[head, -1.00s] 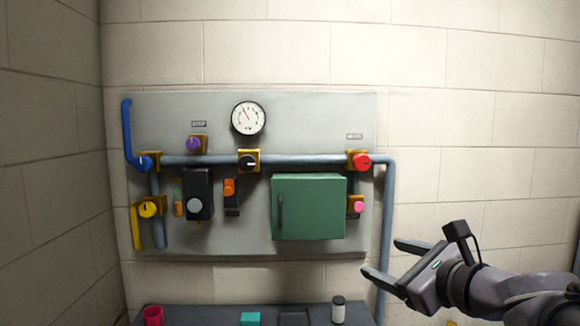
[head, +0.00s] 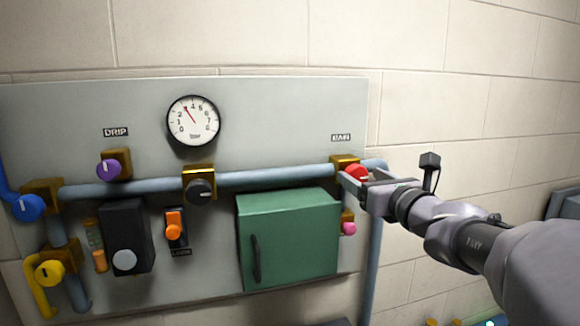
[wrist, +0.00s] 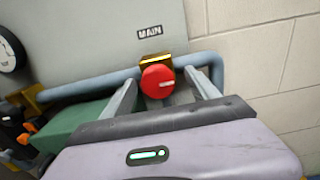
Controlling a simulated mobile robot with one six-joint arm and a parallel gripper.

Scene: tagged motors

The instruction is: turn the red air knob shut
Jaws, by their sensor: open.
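The red knob (head: 355,172) sits on a brass block at the right end of the blue-grey pipe, under a small label. My gripper (head: 362,180) is open at the knob. In the wrist view the two fingers (wrist: 165,92) stand to the left and right of the knob, with gaps visible. I cannot tell whether either finger touches it. In the head view a finger partly covers the knob.
A green box (head: 288,235) juts out left of and below the knob. A pink knob (head: 348,228) sits just below. The pipe (head: 270,178) runs left past a black knob (head: 200,191). A gauge (head: 193,120) is above. Bare wall lies to the right.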

